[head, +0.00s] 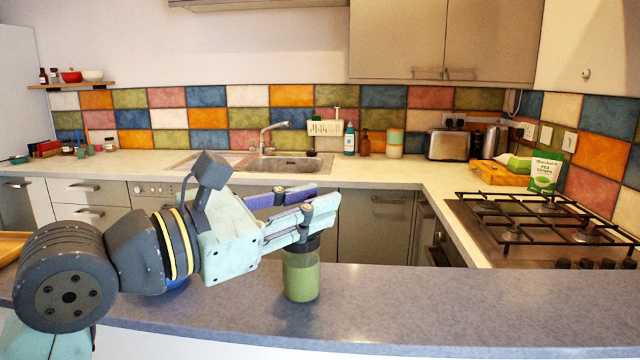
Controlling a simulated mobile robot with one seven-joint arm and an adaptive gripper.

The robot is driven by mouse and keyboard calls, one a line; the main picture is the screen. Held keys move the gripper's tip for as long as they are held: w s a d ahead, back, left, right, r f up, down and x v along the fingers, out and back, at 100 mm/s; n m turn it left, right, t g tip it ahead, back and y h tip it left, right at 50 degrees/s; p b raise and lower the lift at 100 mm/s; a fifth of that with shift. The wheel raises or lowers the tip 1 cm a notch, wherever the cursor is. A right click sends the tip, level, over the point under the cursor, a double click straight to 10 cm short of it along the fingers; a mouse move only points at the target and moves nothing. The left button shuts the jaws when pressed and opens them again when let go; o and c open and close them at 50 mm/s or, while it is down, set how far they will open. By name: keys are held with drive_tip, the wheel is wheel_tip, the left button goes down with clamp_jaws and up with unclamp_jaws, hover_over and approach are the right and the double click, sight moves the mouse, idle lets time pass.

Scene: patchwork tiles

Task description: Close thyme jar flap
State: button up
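The thyme jar (301,277) is a clear jar with green contents and a dark lid (308,244). It stands upright on the grey front counter, right of the picture's middle-left. My gripper (318,218) reaches in from the left, with its fingertips just above and over the jar's lid. The fingers cover part of the lid, so I cannot tell how the flap stands or whether the fingers touch it. I also cannot tell how far apart the fingertips are.
The grey counter (440,305) is clear to the right of the jar. Behind it are the sink (295,165), a toaster (447,145) and a gas hob (545,225). A green packet (543,172) stands beside the hob.

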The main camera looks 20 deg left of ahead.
drive_tip(key=shift+x, duration=1.05)
clamp_jaws()
